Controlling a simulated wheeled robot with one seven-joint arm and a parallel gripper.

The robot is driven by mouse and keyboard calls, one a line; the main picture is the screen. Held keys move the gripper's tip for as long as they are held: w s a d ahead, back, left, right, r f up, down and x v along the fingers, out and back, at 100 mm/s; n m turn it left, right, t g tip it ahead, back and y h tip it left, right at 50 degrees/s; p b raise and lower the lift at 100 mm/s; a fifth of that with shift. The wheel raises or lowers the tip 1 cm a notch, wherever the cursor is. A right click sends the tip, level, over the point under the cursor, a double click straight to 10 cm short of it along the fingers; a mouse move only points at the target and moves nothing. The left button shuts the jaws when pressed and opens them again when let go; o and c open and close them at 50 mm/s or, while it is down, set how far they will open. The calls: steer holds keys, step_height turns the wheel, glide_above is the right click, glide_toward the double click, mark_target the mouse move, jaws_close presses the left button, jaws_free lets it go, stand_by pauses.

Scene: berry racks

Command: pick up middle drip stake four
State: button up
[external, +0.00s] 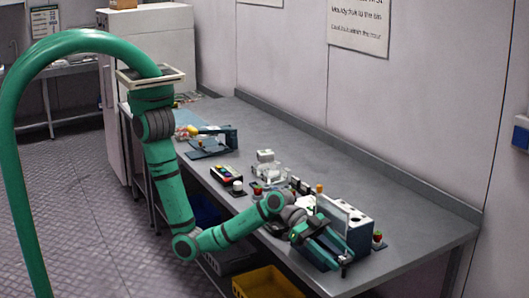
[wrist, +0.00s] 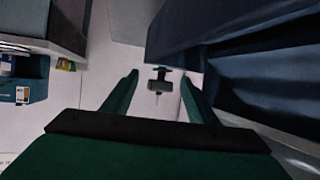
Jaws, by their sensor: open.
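My gripper (external: 342,262) is at the front right of the bench, low beside the grey-white rack block. In the wrist view my gripper (wrist: 160,79) is open, with one green finger on each side. A small dark piece with a crossbar top and a thin pale tip (wrist: 159,86) shows between the fingers, apart from both. It looks like a drip stake, but I see no number on it. I cannot make out the stake in the external view, where the arm and gripper cover that area.
A grey-white block with round holes (external: 356,226) stands behind my gripper. A dark blue wall-like body (wrist: 240,65) fills the right of the wrist view. A blue labelled device (wrist: 24,82) is at its left. A yellow crate (external: 268,284) is below the bench (external: 425,229).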

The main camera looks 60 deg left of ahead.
mark_target(344, 267)
steer(key=shift+x, duration=1.4)
steer(key=shift+c, duration=0.3)
steer(key=c, duration=1)
steer(key=shift+r, duration=0.1)
